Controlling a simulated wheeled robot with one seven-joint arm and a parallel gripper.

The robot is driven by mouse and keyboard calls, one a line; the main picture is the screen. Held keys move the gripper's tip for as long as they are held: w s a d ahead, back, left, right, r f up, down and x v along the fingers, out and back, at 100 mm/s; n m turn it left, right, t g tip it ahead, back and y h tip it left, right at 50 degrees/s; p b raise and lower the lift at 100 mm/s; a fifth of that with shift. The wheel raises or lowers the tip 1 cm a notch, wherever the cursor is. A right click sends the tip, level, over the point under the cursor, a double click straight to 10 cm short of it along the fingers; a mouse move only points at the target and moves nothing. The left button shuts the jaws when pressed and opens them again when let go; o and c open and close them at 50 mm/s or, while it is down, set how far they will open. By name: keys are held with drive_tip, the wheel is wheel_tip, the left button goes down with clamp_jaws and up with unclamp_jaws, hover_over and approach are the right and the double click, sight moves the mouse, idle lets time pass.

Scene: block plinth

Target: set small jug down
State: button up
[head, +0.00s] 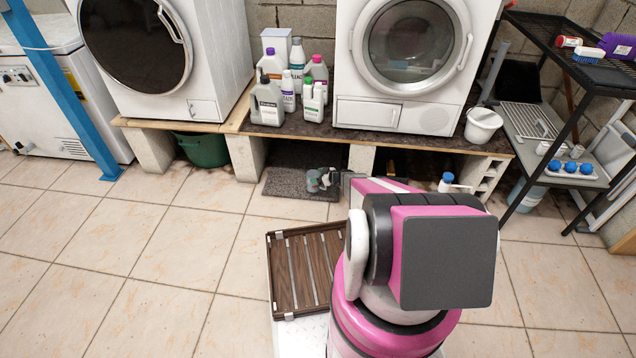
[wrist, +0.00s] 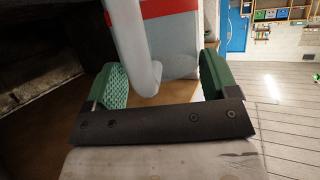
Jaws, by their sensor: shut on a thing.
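The small jug (wrist: 178,48) fills the upper middle of the wrist view. It is pale grey-white with a red band and a curved handle. My gripper (wrist: 160,85) has green ribbed fingers, one on each side of the jug, and is shut on it. A brown surface shows beyond the fingers. I cannot tell whether the jug's base touches it. In the head view my pink and black arm blocks much of the area before the plinth, and I cannot make out the held jug there for sure.
The block plinth (head: 190,127) carries two white machines, with several bottles between them. A slatted wooden crate (head: 276,282) is beside my arm. A black shelf rack (head: 567,85) stands right. Left floor is clear.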

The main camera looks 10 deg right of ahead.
drive_tip(key=shift+f, duration=2.05)
drive_tip(key=o, duration=1.4)
drive_tip(key=shift+f, duration=0.1)
